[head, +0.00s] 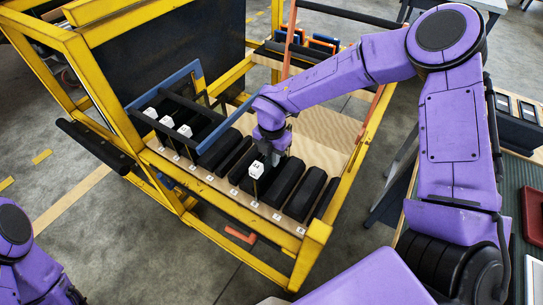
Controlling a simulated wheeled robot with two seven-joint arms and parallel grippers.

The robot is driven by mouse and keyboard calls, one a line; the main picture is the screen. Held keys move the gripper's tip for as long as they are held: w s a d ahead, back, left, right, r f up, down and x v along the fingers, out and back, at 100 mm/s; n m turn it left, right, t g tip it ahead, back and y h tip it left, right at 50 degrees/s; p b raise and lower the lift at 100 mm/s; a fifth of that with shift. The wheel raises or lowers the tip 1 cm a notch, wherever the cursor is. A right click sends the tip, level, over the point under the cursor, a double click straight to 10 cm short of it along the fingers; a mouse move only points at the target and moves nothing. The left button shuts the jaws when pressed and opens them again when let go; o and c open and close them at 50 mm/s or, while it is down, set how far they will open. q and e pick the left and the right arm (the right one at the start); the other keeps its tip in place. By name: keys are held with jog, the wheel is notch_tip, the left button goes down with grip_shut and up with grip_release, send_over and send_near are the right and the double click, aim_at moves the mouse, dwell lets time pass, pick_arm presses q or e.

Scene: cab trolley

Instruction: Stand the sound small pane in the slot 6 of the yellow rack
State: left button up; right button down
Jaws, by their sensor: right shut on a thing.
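The yellow rack (310,245) stands in the middle of the head view, with a row of black padded bars and small white number labels along its near edge; the digits are too small to read. My right gripper (273,158) is low over the bars, shut on a small pane whose white marked block (257,170) shows just below and left of the fingers. The pane looks upright between bars, above a label right of the row's middle; its body and lower edge are mostly hidden. My left gripper is out of view.
Several white blocks (167,122) sit inside a blue-edged frame (190,75) at the rack's left. A black panel stands behind. A red-orange bar (290,40) rises behind my right arm. A bench with a red item (533,215) is at the right.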

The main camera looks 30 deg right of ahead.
dwell(0.4)
jog(key=c, duration=1.1)
grip_release()
jog(key=shift+o, duration=0.2)
notch_tip(320, 180, up, 10)
jog(key=shift+r+b, duration=0.25)
jog(key=shift+b, duration=0.35)
